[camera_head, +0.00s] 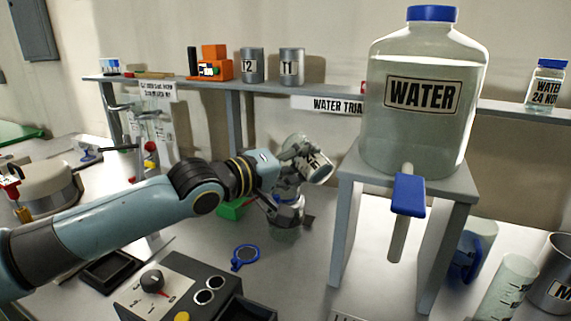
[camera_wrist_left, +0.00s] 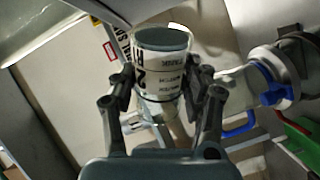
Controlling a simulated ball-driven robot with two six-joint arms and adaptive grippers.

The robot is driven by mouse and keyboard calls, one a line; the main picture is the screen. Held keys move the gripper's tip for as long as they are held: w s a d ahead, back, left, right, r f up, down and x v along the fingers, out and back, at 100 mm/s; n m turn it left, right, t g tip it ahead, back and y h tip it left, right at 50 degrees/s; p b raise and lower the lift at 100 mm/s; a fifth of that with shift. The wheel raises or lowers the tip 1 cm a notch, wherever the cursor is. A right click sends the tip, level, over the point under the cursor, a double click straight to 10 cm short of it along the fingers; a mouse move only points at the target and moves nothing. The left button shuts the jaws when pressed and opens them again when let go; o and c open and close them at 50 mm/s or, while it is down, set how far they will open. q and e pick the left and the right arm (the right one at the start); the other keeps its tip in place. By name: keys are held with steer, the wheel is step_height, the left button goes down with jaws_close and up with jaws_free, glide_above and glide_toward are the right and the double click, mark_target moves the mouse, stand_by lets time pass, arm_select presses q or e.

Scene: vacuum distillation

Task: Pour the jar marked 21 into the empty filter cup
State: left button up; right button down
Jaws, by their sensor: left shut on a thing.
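A clear jar (camera_head: 316,164) with a white printed label is in my left gripper (camera_head: 297,158), held tilted in the air. In the left wrist view the jar (camera_wrist_left: 162,78) sits between both fingers of the gripper (camera_wrist_left: 165,98); its label is partly hidden and shows a large 2. Grey content shows at its round end. Glassware with a blue collar (camera_head: 289,199), perhaps the filter cup on its flask, stands just below the jar, partly hidden by my gripper. It also shows in the left wrist view (camera_wrist_left: 272,82). I cannot see inside the cup. My right gripper is out of view.
A large WATER bottle (camera_head: 422,125) stands on a grey stand (camera_head: 345,215) close to the right of the jar. A control box (camera_head: 175,295) and a blue ring-shaped thing (camera_head: 245,257) are in front. A shelf (camera_head: 270,88) runs behind. Bare table lies right of the blue ring.

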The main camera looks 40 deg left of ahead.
arm_select(q)
steer(key=shift+r+n, duration=0.35)
steer(key=shift+n, duration=0.15)
stand_by(0.8)
steer(key=shift+w+a+r+n+p, duration=0.1)
steer(key=shift+a+r+n+p, duration=0.55)
steer(key=shift+n+p, duration=0.55)
stand_by(1.8)
steer(key=shift+r+n+h+p, duration=0.2)
steer(key=shift+n+h+p, duration=0.1)
steer(key=shift+h, duration=0.1)
stand_by(0.4)
steer(key=shift+a+f, duration=0.1)
stand_by(0.4)
